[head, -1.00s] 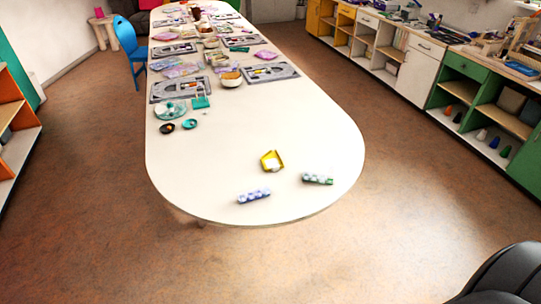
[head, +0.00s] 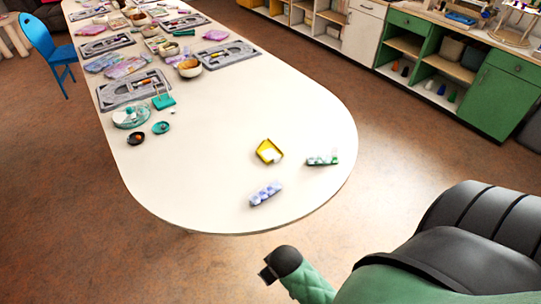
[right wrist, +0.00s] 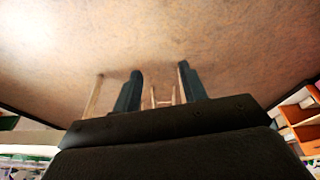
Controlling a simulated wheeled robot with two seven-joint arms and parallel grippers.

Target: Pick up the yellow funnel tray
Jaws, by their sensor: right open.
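The yellow funnel tray (head: 267,145) lies on the white table near its rounded near end. A small pale patch shows in it, too small to make out. My right arm comes in at the bottom right of the head view, off the table's near edge and well apart from the tray. My right gripper (right wrist: 158,76) shows in the right wrist view, with two dark fingers spread apart and nothing between them. The tray does not show in that view. My left gripper is in neither view.
A strip of lilac pieces (head: 265,194) and a strip of green and white pieces (head: 322,160) lie close to the tray. Grey bead boards (head: 135,90), bowls and bags crowd the table's far part. The table's middle is bare. Green shelves (head: 482,100) stand at the right.

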